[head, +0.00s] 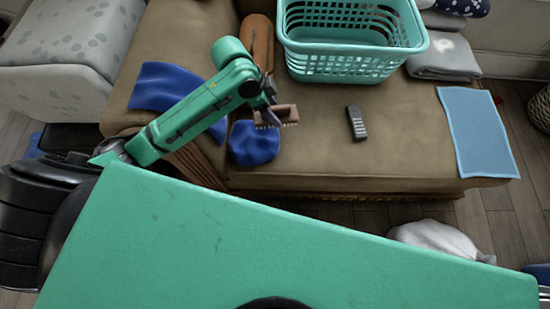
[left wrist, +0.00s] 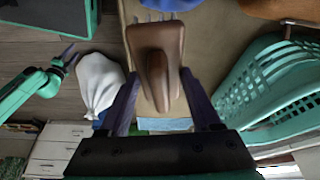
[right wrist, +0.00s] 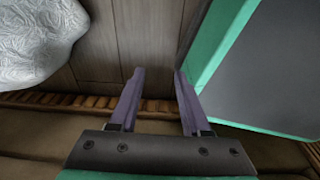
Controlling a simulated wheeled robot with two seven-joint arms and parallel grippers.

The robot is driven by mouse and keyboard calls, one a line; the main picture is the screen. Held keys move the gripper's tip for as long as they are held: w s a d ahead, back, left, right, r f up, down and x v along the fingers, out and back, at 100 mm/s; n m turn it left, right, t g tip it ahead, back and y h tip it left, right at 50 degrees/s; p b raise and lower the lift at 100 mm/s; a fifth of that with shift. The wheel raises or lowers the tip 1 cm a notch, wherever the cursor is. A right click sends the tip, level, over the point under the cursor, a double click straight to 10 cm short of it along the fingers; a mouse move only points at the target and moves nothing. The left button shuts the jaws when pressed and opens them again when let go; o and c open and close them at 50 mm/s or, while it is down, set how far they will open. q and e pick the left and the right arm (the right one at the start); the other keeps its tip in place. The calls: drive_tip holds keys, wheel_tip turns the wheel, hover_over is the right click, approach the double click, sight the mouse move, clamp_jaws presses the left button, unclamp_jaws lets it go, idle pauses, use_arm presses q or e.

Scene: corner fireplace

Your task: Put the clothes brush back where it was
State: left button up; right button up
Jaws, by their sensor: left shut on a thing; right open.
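The clothes brush (head: 283,114) is brown with pale bristles and is held above the brown couch seat (head: 320,165). My left gripper (head: 268,107) is shut on it. In the left wrist view the brush (left wrist: 158,58) shows large between the two fingers, its bristles at the top edge of the picture. In the head view it is left of a dark remote (head: 356,123) and close to a crumpled blue cloth (head: 254,144). My right gripper (right wrist: 155,95) is open and empty in the right wrist view, over the wooden floor. The head view does not clearly show it.
A teal laundry basket (head: 350,62) stands at the back of the seat. A brown cylindrical cushion (head: 257,42), another blue cloth (head: 165,86) and a flat blue cloth (head: 477,132) are around. A white sack (head: 440,238) lies on the floor. The seat around the remote is clear.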

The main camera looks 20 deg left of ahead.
use_arm(q)
drive_tip(key=shift+s+a+f+m+g+b, duration=0.15)
drive_tip(key=shift+s+f+m+g+b, duration=0.2)
drive_tip(key=shift+f+m+b, duration=0.45)
use_arm(e)
drive_tip(key=s+f, duration=0.4)
use_arm(q)
wheel_tip(320, 180, down, 18)
drive_tip(key=b, duration=0.4)
drive_tip(key=shift+f, duration=0.6)
drive_tip(key=shift+r, duration=0.1)
use_arm(e)
drive_tip(key=w+a+r, duration=0.1)
drive_tip(key=w+r, duration=0.2)
drive_tip(key=w, duration=0.8)
drive_tip(key=shift+w+a+m, duration=0.3)
drive_tip(key=shift+w+a, duration=0.1)
use_arm(q)
drive_tip(key=o, duration=1.2)
use_arm(e)
drive_tip(key=shift+r, duration=0.1)
